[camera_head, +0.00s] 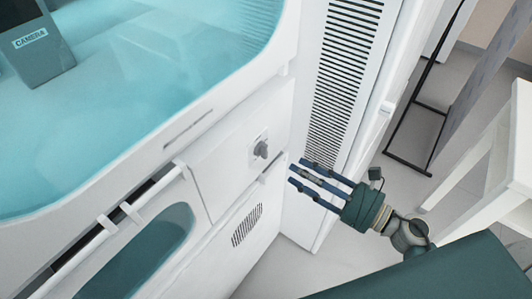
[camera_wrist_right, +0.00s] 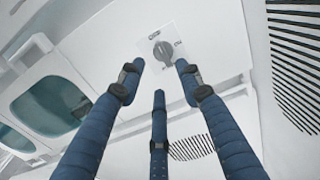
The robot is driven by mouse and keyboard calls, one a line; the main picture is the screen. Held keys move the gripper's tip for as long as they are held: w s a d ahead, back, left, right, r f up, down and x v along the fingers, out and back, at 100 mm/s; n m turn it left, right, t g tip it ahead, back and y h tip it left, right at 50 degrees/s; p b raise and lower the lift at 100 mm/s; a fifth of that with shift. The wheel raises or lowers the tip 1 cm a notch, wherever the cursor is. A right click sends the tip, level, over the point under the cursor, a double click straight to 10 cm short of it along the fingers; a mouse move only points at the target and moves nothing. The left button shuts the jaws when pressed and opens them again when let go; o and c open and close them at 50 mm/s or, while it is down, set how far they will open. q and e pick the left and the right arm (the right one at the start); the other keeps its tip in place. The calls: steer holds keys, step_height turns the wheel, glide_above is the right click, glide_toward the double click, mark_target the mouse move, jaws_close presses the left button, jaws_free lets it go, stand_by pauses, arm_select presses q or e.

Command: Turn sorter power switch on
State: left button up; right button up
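The sorter power switch (camera_head: 261,149) is a grey rotary knob on a small white plate, on the white front panel of the machine. In the right wrist view the knob (camera_wrist_right: 163,50) sits beyond the fingertips, with small dark lettering around it that I cannot read clearly. My right gripper (camera_head: 298,173) has blue fingers and is just right of and below the knob in the head view. Its fingers (camera_wrist_right: 158,78) are spread apart with nothing between them, and they appear apart from the knob. My left gripper is not in view.
The machine has a teal-lit window (camera_head: 150,90) above, a white rail (camera_head: 110,222) at lower left and a vented side panel (camera_head: 340,85) beside my right gripper. A white table (camera_head: 500,160) stands at the right. Grey floor (camera_head: 390,180) is open between them.

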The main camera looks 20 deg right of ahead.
mark_target(266, 153)
steer(key=p+x, duration=0.2)
steer(key=x, duration=0.6)
steer(key=shift+w+a+r+p, duration=0.1)
steer(key=shift+w+a+p, duration=0.1)
steer(key=shift+w+p, duration=0.2)
steer(key=shift+w+a, duration=0.25)
jaws_close()
